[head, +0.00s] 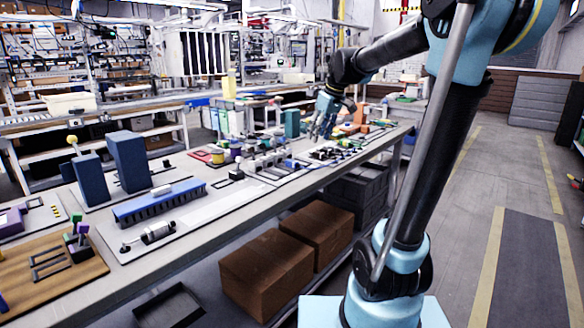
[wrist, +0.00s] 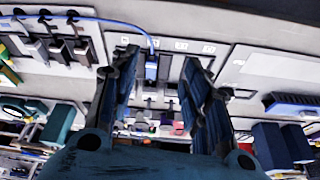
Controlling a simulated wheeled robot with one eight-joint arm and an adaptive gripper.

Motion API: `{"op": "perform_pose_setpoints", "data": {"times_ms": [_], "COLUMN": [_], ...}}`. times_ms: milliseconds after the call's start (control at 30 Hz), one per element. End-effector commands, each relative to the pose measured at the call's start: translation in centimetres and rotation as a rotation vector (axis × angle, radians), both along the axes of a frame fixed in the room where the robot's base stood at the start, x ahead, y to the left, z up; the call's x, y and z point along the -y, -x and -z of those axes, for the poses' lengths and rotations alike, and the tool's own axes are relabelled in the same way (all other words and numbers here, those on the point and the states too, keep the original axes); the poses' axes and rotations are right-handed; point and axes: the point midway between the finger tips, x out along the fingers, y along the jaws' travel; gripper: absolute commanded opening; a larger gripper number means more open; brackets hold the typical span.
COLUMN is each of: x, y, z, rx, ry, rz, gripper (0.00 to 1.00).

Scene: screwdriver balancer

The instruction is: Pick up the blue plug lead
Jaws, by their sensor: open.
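The blue plug lead (wrist: 152,66) shows in the wrist view between the fingers of my gripper (wrist: 160,60). Its blue plug stands on a pale panel (wrist: 218,48), and its thin blue cable curves away to the upper left. My gripper is open, with one finger on each side of the plug and a gap on both sides. I cannot tell how far the fingertips are above it. In the head view my gripper (head: 325,118) hangs over the far part of the bench, and the plug is too small to make out there.
Several black leads (wrist: 48,20) stand left of the blue one in the wrist view. The bench (head: 200,235) carries a blue rack (head: 160,203), two dark blue blocks (head: 128,160) and small parts. Brown boxes (head: 268,270) lie below it. The floor aisle at right is clear.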

Motion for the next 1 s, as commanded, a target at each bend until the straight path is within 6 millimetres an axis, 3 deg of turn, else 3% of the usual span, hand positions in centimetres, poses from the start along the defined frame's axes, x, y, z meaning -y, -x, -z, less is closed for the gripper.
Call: {"op": "perform_pose_setpoints", "data": {"times_ms": [33, 200, 400, 1000], "x": [-0.8, -2.9, -3.9, -7.0], "y": [-1.5, -4.8, -6.2, -8.5], "z": [-0.6, -1.7, -1.6, 7.4], "rx": [0.007, 0.029, 0.04, 0.04], "ry": [-0.003, -0.013, -0.017, -0.017], "rz": [-0.028, -0.104, -0.136, -0.136], "gripper": [0.43, 0.43, 0.43, 0.43]}}
